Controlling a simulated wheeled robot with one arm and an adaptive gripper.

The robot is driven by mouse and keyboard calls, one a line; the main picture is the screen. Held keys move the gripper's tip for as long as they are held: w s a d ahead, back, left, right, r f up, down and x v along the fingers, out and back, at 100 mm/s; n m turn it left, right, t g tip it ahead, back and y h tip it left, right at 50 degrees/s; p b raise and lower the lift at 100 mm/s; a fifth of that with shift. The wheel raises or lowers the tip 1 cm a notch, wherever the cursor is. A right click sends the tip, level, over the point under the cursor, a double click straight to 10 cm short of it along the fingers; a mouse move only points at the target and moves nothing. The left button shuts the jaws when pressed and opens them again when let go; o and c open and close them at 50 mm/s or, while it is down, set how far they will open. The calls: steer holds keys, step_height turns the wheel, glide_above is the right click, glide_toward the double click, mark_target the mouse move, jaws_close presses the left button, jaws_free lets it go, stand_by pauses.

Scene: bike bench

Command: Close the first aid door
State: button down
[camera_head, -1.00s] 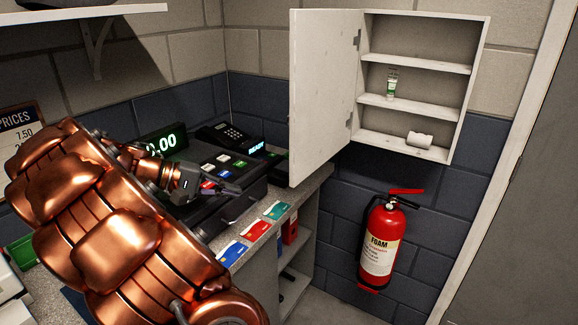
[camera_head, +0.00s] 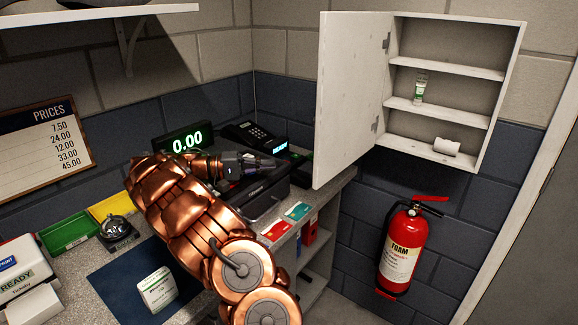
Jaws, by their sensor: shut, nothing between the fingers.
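The white first aid cabinet (camera_head: 508,75) hangs on the wall at the upper right, its front open. Its door (camera_head: 347,100) is hinged on the cabinet's left side and stands wide open, swung out toward the counter. A small tube (camera_head: 420,89) stands on the middle shelf and a white roll (camera_head: 447,147) lies on the bottom one. My gripper (camera_head: 276,162) is over the cash register, left of the door and apart from it. It is shut and empty, pointing right. My copper-coloured arm reaches up from the bottom of the view.
A red fire extinguisher (camera_head: 403,247) hangs below the cabinet. The counter holds a cash register (camera_head: 262,200), a card terminal (camera_head: 247,134), a bell (camera_head: 116,229) and coloured trays (camera_head: 68,234). A shelf (camera_head: 100,13) juts out at the upper left. Free air lies before the cabinet.

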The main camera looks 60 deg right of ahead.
steer(key=s+a+p+x, duration=0.1)
steer(key=p+x, duration=0.3)
steer(key=x, duration=0.8)
steer(key=shift+s+a, duration=0.35)
steer(key=shift+a, duration=0.35)
steer(key=shift+s, duration=0.15)
